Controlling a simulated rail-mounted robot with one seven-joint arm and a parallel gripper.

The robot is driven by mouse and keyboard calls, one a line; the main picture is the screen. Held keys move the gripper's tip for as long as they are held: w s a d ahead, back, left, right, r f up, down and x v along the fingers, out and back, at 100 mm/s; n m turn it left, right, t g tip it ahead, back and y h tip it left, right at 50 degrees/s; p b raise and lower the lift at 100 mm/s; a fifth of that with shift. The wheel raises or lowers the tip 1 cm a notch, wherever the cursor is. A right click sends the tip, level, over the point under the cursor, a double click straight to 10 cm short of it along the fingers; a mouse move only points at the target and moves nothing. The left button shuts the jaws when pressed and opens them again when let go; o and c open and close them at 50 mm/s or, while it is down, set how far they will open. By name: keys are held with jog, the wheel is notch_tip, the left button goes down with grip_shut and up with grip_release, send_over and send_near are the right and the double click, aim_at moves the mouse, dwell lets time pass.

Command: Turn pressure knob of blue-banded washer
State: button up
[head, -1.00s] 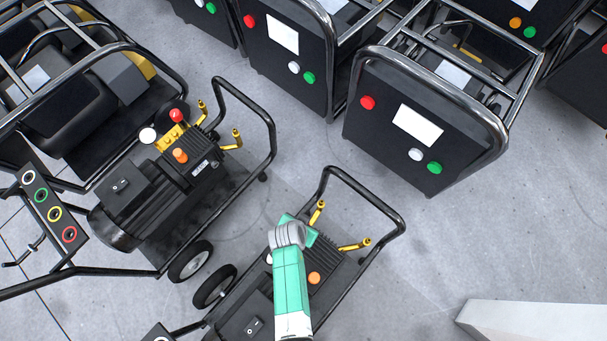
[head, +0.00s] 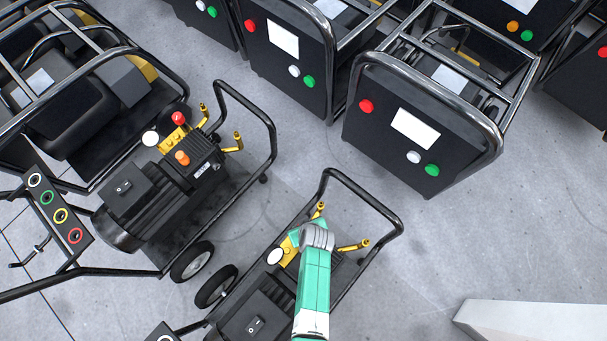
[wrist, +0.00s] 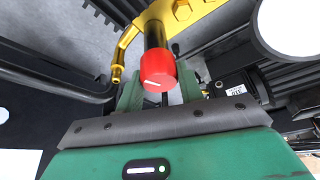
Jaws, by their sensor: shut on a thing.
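In the head view, the nearer pressure washer (head: 254,325) stands at bottom centre, with a black motor block, yellow pump and round white gauge (head: 275,256). No blue band shows on it. My green gripper (head: 300,237) reaches over its pump, and my forearm hides part of the pump. In the wrist view, a red knob (wrist: 161,73) with a white line mark sits on a dark stem below the yellow pump block (wrist: 178,14). The fingers of my gripper (wrist: 160,88) stand on both sides of the knob, shut on it.
A second washer (head: 130,200) with red and orange knobs stands at left. A button panel (head: 55,208) is beside it. Black cabinets (head: 400,165) line the back. The tube frame (head: 372,195) and yellow fittings (head: 352,246) are close to my gripper.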

jog(key=n+y+b, duration=0.1)
jog(key=n, duration=0.2)
jog(key=shift+w+f+n+g, duration=0.1)
jog(key=shift+n+g, duration=0.2)
jog(key=shift+g, duration=0.1)
jog(key=n+g+y+b, duration=0.1)
jog(key=n+b, duration=0.1)
jog(key=n, duration=0.1)
jog(key=shift+n, duration=0.4)
jog(key=n+g+b, duration=0.1)
jog(key=n, duration=0.2)
jog(key=n+g+b, duration=0.1)
jog(key=n, duration=0.2)
jog(key=shift+g+y, duration=0.3)
jog(key=shift+n+b, duration=0.3)
jog(key=o, duration=1)
jog(key=p+v, duration=0.4)
jog(key=v, duration=0.4)
